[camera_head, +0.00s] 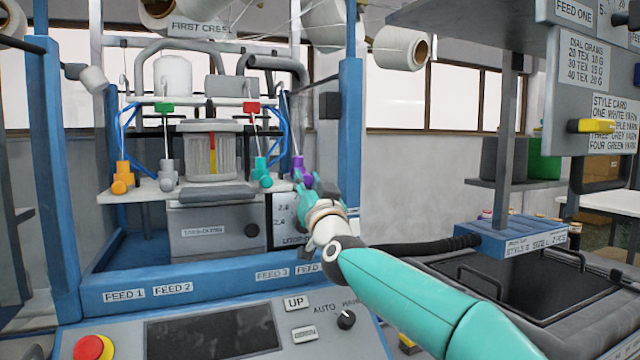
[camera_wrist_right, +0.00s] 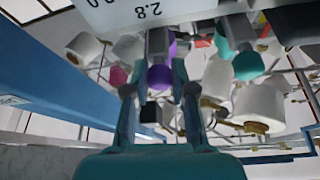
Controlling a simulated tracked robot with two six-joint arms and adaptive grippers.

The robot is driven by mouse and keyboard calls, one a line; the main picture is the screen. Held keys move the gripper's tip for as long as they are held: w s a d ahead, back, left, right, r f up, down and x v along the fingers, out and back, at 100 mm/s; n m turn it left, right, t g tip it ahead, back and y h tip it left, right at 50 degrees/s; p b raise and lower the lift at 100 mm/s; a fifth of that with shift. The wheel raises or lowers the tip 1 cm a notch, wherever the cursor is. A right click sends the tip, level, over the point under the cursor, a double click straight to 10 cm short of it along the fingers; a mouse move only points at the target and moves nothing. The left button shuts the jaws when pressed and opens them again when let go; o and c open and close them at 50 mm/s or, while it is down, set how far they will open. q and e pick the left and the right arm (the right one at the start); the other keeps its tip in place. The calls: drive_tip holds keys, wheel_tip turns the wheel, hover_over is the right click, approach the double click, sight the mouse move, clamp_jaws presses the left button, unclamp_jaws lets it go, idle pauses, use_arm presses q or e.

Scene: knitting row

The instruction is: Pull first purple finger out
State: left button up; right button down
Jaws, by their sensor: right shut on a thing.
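The purple finger (camera_head: 298,167) stands at the right end of the white finger plate on the knitting machine, just right of the teal finger (camera_head: 261,172). My right gripper (camera_head: 305,184) reaches in from the lower right and is at the purple finger's base, hiding part of it. In the right wrist view the purple finger's round end (camera_wrist_right: 159,76) sits between the tips of my right gripper (camera_wrist_right: 160,88), which is shut on it. The teal finger (camera_wrist_right: 247,65) is to the right there, apart from the gripper. My left gripper is not in view.
A grey finger (camera_head: 168,172) and an orange finger (camera_head: 122,178) stand further left. A blue post (camera_head: 349,140) rises close to the right of my gripper. Below are the blue feed rail (camera_head: 210,281) and the control panel (camera_head: 260,316). Yarn cones (camera_head: 400,47) hang above.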

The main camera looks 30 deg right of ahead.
drive_tip(key=shift+f, duration=0.15)
drive_tip(key=c, duration=1.3)
unclamp_jaws()
drive_tip(key=o, duration=0.3)
drive_tip(key=shift+s, duration=0.2)
drive_tip(key=shift+o, duration=0.3)
drive_tip(key=shift+w, duration=0.1)
drive_tip(key=v, duration=1.2)
